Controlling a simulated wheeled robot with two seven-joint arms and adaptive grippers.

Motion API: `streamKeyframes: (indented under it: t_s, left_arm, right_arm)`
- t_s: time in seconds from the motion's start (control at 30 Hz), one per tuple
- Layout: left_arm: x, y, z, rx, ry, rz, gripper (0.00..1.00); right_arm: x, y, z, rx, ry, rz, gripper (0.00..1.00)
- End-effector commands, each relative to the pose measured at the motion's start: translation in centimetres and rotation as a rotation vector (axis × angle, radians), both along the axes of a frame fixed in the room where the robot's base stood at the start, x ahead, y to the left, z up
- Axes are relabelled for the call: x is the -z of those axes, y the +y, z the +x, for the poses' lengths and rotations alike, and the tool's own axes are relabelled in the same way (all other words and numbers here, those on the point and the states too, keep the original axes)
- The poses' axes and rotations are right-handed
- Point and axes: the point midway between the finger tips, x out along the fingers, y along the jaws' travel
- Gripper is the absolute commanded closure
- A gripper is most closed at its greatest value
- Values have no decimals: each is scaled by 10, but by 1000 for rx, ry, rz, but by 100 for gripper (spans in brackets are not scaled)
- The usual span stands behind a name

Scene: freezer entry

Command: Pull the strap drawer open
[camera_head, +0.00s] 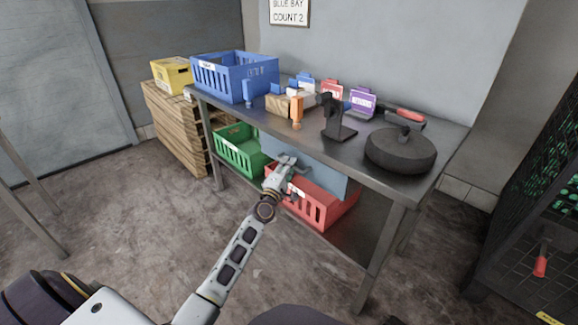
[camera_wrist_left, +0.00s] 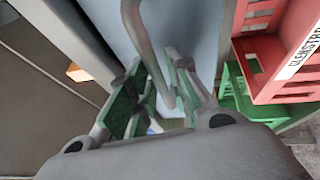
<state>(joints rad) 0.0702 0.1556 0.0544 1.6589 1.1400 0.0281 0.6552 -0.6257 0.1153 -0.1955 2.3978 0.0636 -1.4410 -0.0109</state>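The drawer (camera_head: 325,177) has a plain blue-grey front and hangs under the steel table's top. Its front also shows in the left wrist view (camera_wrist_left: 200,25). A grey bar handle (camera_wrist_left: 143,45) stands out from that front. My left gripper (camera_head: 287,162) is at the drawer front. In the left wrist view the gripper (camera_wrist_left: 160,62) has its green-padded fingers apart, with the handle bar running between them. I see no clear grip on the bar. The head view shows the drawer front under the tabletop, partly hidden by my gripper. My right gripper is out of view.
A red crate (camera_head: 322,207) and a green crate (camera_head: 238,150) sit on the shelf below. On the tabletop (camera_head: 300,132) stand a blue crate (camera_head: 235,76), a scanner on a stand (camera_head: 338,120) and a dark round lid (camera_head: 400,152). The floor in front is clear.

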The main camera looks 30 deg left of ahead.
Motion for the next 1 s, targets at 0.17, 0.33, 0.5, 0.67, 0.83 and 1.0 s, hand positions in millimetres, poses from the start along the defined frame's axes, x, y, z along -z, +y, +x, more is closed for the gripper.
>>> streamKeyframes:
  t_s: [0.17, 0.33, 0.5, 0.67, 0.83, 1.0]
  left_arm:
    - [-1, 0, 6, 0, 0, -1, 81]
    - [-1, 0, 7, 0, 0, -1, 81]
    - [-1, 0, 7, 0, 0, -1, 81]
    - [-1, 0, 6, 0, 0, -1, 100]
    - [-1, 0, 6, 0, 0, -1, 100]
    - [-1, 0, 6, 0, 1, -1, 100]
  right_arm:
    - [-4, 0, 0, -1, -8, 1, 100]
    - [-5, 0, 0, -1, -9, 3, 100]
    - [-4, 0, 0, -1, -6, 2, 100]
    - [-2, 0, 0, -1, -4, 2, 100]
    - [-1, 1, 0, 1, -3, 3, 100]
    - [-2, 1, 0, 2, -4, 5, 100]
